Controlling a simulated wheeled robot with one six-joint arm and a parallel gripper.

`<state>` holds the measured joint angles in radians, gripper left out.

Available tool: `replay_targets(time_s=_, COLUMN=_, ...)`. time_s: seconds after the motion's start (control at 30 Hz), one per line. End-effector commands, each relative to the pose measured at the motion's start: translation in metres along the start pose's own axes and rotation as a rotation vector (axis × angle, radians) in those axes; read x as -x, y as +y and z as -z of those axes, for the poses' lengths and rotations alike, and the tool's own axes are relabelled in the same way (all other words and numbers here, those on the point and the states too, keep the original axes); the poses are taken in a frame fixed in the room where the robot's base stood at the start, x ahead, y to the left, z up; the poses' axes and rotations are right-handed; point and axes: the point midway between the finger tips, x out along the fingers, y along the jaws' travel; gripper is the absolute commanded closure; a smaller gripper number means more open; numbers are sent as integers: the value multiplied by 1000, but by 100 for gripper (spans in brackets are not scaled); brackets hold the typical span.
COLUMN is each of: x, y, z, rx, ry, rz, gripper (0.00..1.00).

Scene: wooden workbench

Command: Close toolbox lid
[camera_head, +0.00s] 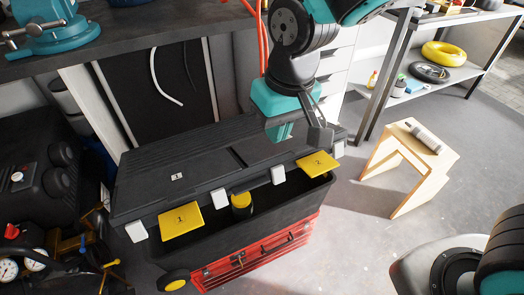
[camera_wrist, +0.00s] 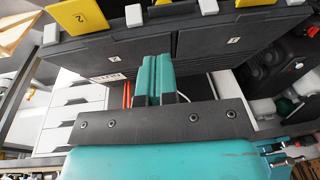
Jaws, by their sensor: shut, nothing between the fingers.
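The black toolbox (camera_head: 275,225) with red drawers stands on the floor in the middle of the head view. Its black lid (camera_head: 205,172) is partly open and tilted, with a dark gap between its front edge and the box. Yellow latches, one marked 1 (camera_head: 181,221) and one marked 2 (camera_head: 318,164), hang from the lid edge. My gripper (camera_head: 281,134) is at the right part of the lid, on its outer side. In the wrist view its teal fingers (camera_wrist: 154,80) are together and empty, in front of the lid's outer face (camera_wrist: 215,38). I cannot tell if they touch it.
A dark workbench (camera_head: 150,32) with a teal vise (camera_head: 55,28) is behind the toolbox. A wooden stool (camera_head: 405,160) bearing a grey cylinder stands to the right, with free floor between. Black equipment (camera_head: 40,165) crowds the left. A yellow-topped item (camera_head: 241,200) shows inside the box.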

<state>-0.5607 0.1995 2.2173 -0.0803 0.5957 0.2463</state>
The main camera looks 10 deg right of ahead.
Motion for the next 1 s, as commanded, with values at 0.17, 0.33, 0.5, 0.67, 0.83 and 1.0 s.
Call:
replay_targets(time_s=0.17, x=-10, y=-15, z=31, rx=-46, ry=10, rz=-83, gripper=100)
replay_targets(time_s=0.33, x=-29, y=-15, z=37, rx=-59, ry=15, rz=-101, gripper=100)
replay_targets(time_s=0.5, x=-61, y=-11, z=36, rx=-59, ry=12, rz=-101, gripper=100)
replay_targets(time_s=0.67, x=-96, y=-7, z=36, rx=-58, ry=11, rz=-100, gripper=100)
replay_targets(time_s=0.83, x=-126, y=-5, z=32, rx=-57, ry=12, rz=-99, gripper=100)
replay_targets(time_s=1.0, x=-144, y=-4, z=22, rx=-58, ry=14, rz=-99, gripper=100)
